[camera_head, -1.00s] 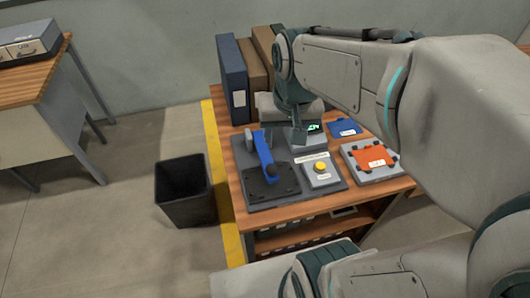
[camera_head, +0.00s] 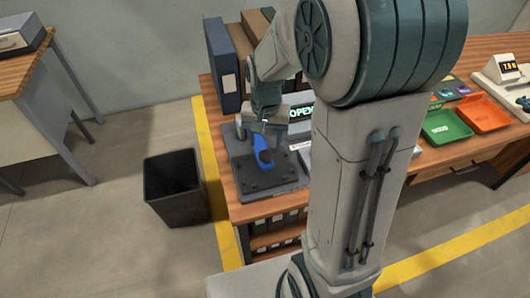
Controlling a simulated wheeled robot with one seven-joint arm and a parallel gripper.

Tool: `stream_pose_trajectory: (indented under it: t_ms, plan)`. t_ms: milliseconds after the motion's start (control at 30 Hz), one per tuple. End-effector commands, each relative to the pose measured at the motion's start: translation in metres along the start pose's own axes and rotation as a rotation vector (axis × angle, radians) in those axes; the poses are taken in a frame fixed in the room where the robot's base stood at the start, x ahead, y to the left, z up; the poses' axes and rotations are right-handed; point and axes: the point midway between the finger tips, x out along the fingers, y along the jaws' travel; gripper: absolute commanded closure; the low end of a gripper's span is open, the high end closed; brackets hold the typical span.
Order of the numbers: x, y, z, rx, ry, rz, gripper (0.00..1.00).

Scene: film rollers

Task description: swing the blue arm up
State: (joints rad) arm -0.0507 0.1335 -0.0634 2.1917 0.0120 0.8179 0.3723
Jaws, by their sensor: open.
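The blue arm (camera_head: 262,150) is a short blue bar with a dark end, mounted on a dark grey base plate (camera_head: 240,172) at the left of the wooden table. It lies low over the black pad of the plate. My gripper (camera_head: 264,128) is over the far part of the blue arm, pointing down, and partly hides it. Its jaws are open. I cannot tell whether the fingers touch the blue arm.
A black bin (camera_head: 174,187) stands on the floor left of the table. Binders (camera_head: 224,68) stand at the table's back left. A green tray (camera_head: 446,126) and an orange tray (camera_head: 484,112) are at the right. A lit OPEN sign (camera_head: 301,111) shows behind my arm, which hides the table's middle.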

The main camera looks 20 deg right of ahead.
Motion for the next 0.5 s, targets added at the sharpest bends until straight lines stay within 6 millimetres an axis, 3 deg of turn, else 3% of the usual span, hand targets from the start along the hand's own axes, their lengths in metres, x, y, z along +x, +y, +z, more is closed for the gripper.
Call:
stream_pose_trajectory:
  t_ms: [200,500]
  plan:
    - [0.041,0.0,0.001,0.0,-0.003,0.001,0.47]
    - [0.061,0.0,0.0,0.0,0.0,0.0,0.47]
